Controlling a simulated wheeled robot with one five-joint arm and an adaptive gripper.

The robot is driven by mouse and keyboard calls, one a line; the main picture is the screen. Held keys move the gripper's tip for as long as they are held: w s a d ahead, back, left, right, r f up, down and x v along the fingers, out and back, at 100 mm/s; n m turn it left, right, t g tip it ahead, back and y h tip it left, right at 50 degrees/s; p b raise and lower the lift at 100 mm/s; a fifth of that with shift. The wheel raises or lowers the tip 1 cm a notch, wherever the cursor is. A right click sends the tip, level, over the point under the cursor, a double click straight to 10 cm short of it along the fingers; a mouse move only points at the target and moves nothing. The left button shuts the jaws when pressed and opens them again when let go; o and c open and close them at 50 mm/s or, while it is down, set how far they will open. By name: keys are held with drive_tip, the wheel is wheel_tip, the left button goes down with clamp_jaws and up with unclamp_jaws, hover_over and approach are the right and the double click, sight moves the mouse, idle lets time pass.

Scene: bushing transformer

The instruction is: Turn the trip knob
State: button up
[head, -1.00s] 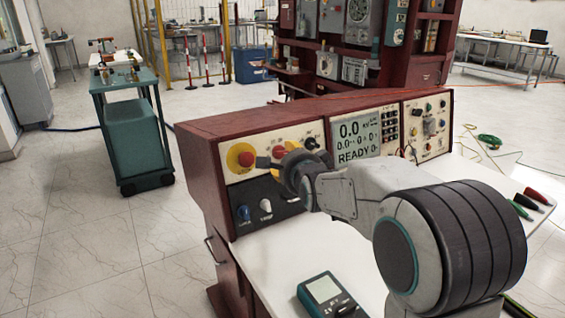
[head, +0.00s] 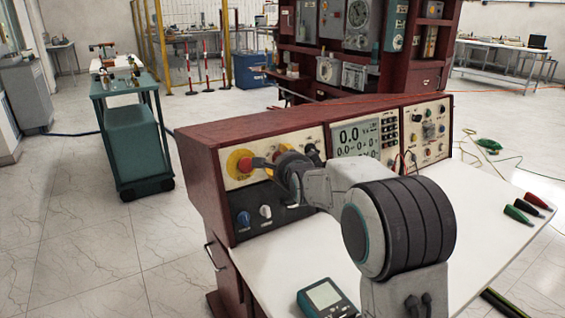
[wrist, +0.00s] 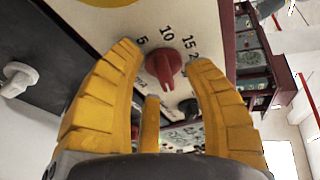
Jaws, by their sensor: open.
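The trip knob (wrist: 166,66) is a small red pointer knob on the cream panel, with a printed scale of 5, 10, 15 around it in the wrist view. My gripper (wrist: 166,58) is open, with one yellow finger on each side of the knob. The fingertips are close to the panel face; I cannot tell whether they touch the knob. In the head view my gripper (head: 272,161) is at the left part of the console panel and mostly hides the knob there.
A red stop button on a yellow disc (head: 240,162) is just left of my gripper. A blue knob (head: 243,219) and a white knob (head: 265,211) are on the dark panel below. A meter (head: 327,299) lies on the white worktop (head: 460,225). A display (head: 358,138) is to the right.

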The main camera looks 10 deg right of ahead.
clamp_jaws()
drive_tip(key=shift+f+b, duration=0.1)
drive_tip(key=shift+b, duration=0.2)
drive_tip(key=shift+f+n+b, duration=0.2)
drive_tip(key=shift+n+b, duration=0.4)
drive_tip(key=shift+b, duration=0.55)
drive_tip(key=shift+n+t+b, duration=0.4)
drive_tip(key=shift+n+b, duration=0.2)
drive_tip(key=shift+b, duration=0.15)
drive_tip(key=shift+r+n, duration=0.25)
drive_tip(key=shift+n, duration=0.05)
drive_tip(key=shift+c, duration=0.3)
unclamp_jaws()
drive_tip(key=v, duration=1.2)
